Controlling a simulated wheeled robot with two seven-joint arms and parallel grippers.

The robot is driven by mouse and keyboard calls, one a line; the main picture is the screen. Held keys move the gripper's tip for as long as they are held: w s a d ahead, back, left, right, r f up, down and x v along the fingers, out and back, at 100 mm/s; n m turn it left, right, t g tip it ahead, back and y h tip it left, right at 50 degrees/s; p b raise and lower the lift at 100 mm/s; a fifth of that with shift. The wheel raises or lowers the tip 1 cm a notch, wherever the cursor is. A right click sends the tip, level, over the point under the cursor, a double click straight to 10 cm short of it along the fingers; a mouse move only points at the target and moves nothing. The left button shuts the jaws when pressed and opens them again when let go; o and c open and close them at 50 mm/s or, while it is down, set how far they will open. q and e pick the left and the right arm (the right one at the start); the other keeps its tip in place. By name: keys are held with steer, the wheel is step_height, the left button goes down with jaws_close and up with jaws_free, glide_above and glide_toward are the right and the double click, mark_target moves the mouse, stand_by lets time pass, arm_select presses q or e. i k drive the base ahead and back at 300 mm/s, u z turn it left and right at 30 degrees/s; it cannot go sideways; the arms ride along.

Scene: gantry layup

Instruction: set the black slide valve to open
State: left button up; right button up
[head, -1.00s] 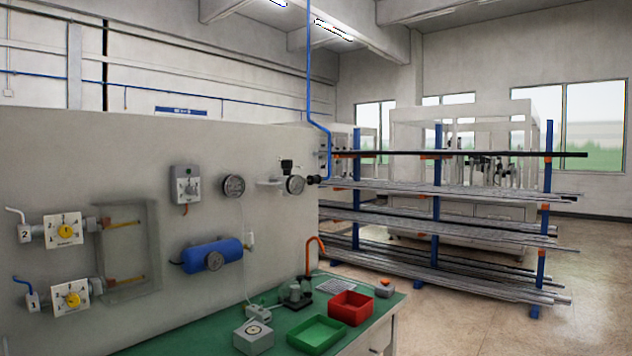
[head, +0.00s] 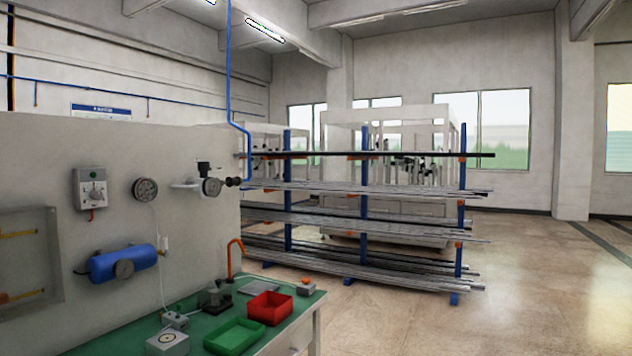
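Neither of my grippers is in view. On the grey panel (head: 110,150), a small assembly has a round gauge (head: 212,187), a black knob-like part (head: 204,169) on top and a black fitting (head: 233,181) at its right end. The blue pipe (head: 229,80) comes down from above close to that fitting. I cannot tell whether the black fitting is the slide valve, and its open or closed setting is too small to read.
A green-topped bench (head: 195,315) stands below the panel with a red bin (head: 270,308), a green tray (head: 234,336) and a grey box (head: 167,343). A rack of long bars (head: 365,205) stands behind it. Clear floor (head: 540,290) lies to the right.

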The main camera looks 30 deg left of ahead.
mark_target(236, 180)
steer(key=z, duration=0.15)
steer(key=i, duration=2.4)
steer(key=u, duration=2.7)
